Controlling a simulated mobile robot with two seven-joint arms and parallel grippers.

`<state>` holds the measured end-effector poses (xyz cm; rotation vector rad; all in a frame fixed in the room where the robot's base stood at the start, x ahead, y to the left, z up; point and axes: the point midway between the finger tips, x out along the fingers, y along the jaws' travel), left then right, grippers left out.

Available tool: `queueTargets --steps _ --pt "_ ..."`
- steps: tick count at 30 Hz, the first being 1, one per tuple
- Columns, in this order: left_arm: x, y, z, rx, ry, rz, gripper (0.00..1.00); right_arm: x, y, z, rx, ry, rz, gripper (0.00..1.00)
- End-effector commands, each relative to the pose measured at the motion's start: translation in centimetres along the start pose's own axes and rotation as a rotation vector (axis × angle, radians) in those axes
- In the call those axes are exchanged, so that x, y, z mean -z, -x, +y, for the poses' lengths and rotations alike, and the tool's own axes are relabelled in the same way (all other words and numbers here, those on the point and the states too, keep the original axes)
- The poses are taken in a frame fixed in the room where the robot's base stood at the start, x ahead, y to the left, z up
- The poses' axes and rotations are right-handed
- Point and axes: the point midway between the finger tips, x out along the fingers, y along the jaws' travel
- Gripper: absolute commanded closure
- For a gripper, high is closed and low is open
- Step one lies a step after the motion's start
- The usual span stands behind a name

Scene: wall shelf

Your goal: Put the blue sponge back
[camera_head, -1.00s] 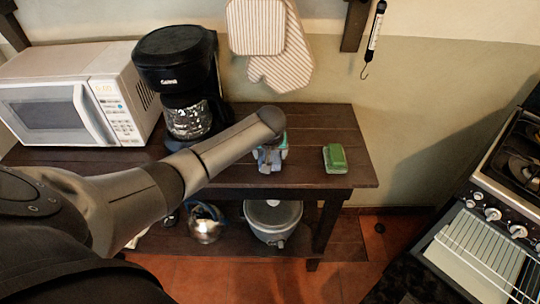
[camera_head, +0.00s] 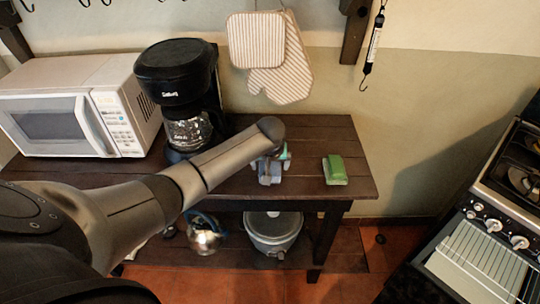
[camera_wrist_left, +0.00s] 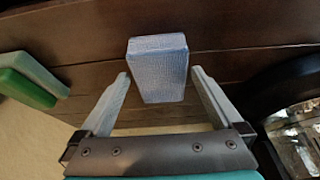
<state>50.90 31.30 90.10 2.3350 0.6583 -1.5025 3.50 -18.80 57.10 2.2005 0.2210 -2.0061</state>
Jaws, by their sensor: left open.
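The blue sponge (camera_wrist_left: 158,68) shows in the left wrist view as a pale blue block on the dark wooden table (camera_wrist_left: 225,30). My left gripper (camera_wrist_left: 160,76) is open, with one finger on each side of the sponge and gaps between. The near end of the sponge lies between the fingertips and the rest extends beyond them. In the head view my left gripper (camera_head: 270,176) is low over the table, and the sponge is hard to tell apart from it. My right gripper is not in view.
A green sponge (camera_head: 335,169) lies to the right of my gripper. A black coffee maker (camera_head: 180,95) and a white microwave (camera_head: 85,105) stand to the left. Striped cloths (camera_head: 268,55) hang on the wall behind. A rice cooker (camera_head: 274,232) and kettle (camera_head: 205,236) sit on the lower shelf.

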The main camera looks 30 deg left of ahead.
Motion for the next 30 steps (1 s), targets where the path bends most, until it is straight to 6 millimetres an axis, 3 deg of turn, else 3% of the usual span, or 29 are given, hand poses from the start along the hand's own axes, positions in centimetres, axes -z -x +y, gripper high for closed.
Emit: queueTargets --steps 18,24,30 --pt "0.1 9.7 0.0 -0.001 0.0 0.002 0.0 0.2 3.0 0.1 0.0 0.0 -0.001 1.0" --pt "0.1 11.1 0.0 0.0 0.002 0.001 0.0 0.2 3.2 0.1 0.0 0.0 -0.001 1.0" --pt "0.0 11.3 0.0 0.0 0.002 0.001 0.0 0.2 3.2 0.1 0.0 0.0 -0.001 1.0"
